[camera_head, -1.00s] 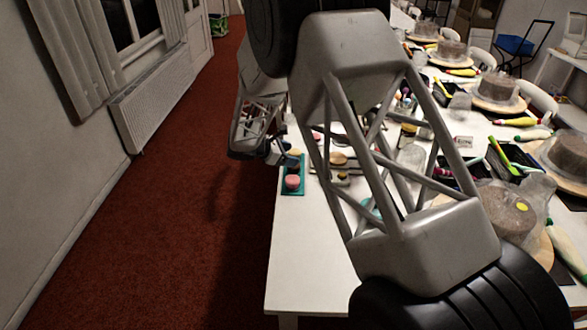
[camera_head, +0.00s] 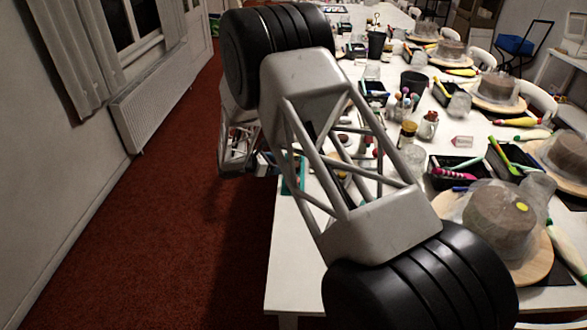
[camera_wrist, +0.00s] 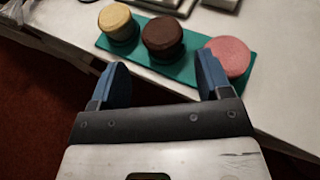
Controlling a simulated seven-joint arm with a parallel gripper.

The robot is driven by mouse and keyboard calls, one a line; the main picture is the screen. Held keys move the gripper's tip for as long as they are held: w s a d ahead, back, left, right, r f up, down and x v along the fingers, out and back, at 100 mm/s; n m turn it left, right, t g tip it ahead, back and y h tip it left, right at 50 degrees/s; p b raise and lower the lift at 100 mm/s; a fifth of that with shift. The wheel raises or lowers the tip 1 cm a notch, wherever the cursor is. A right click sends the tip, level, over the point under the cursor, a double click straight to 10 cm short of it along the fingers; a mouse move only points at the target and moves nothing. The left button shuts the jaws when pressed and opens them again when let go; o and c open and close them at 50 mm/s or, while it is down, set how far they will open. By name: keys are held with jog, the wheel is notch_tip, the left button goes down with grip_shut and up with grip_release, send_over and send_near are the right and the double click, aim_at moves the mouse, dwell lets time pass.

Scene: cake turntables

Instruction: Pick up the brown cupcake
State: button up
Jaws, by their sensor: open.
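The brown cupcake (camera_wrist: 162,36) stands in the middle of a green tray (camera_wrist: 188,66) in the wrist view, between a yellow cupcake (camera_wrist: 117,21) on its left and a pink cupcake (camera_wrist: 230,56) on its right. My gripper (camera_wrist: 160,76) is open and empty, its two blue fingers apart. The brown cupcake lies beyond the fingertips, roughly in line with the gap between them. In the head view the green tray (camera_head: 288,184) shows only in part at the table's near left edge. My arm hides the cupcakes there.
The white table (camera_head: 296,262) runs away to the back. Cakes on boards (camera_head: 500,220), a dark cup (camera_head: 413,84), tool trays (camera_head: 455,172) and jars (camera_head: 407,133) crowd its right and far parts. The red floor (camera_head: 190,230) to the left is clear.

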jog(key=shift+x, duration=0.9)
jog(key=shift+x, duration=2.6)
jog(key=shift+s+f, duration=0.1)
jog(key=shift+f, duration=0.05)
jog(key=c, duration=0.7)
